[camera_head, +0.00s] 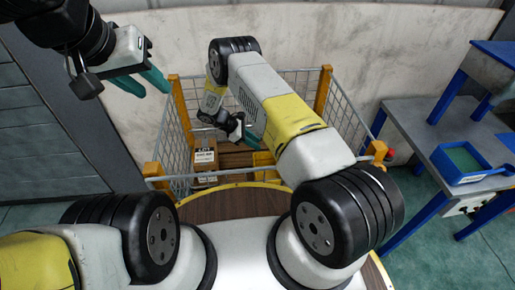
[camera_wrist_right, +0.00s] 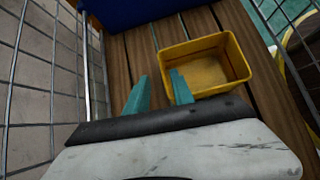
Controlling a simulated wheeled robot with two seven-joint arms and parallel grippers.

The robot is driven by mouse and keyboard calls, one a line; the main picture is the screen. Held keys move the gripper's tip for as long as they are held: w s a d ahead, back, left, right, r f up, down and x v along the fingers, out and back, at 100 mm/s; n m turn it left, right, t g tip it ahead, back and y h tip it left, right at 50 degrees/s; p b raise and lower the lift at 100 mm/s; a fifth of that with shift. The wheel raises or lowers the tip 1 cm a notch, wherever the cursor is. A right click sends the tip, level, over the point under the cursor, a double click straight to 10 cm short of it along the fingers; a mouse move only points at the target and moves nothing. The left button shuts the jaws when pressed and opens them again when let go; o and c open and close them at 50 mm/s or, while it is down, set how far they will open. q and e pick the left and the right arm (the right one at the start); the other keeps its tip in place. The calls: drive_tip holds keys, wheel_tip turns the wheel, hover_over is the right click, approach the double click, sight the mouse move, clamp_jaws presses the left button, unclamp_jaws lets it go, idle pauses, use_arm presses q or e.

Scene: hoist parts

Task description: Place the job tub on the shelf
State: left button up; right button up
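A yellow open tub (camera_wrist_right: 236,60), likely the job tub, sits on the slatted wooden floor of a wire-mesh cage. In the head view only part of it (camera_head: 263,159) shows, beside my arm. My right gripper (camera_wrist_right: 158,92) is inside the cage with its teal fingers apart and nothing between them. Its right finger overlaps the tub's left wall in the wrist view; I cannot tell whether they touch. The right gripper is small in the head view (camera_head: 243,131). My left gripper (camera_head: 145,82) is open and empty, up at the left. A raised grey shelf (camera_head: 492,66) with blue legs stands at the right.
The mesh cage (camera_head: 180,118) has yellow posts and surrounds the tub. Brown cartons (camera_head: 205,160) stand inside at the left. A blue object (camera_wrist_right: 130,12) is at the wrist view's top. A grey bench (camera_head: 425,128) at the right holds a blue tray (camera_head: 463,179).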

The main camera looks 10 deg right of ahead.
sight(264, 155)
drive_tip(key=f, duration=0.3)
drive_tip(key=shift+s+a+n, duration=0.1)
drive_tip(key=shift+a+n, duration=0.1)
drive_tip(key=shift+n, duration=0.2)
drive_tip(key=shift+d+f, duration=0.2)
drive_tip(key=shift+f, duration=0.2)
drive_tip(key=x, duration=0.7)
drive_tip(key=shift+a+f, duration=0.25)
clamp_jaws()
drive_tip(key=shift+r, duration=0.1)
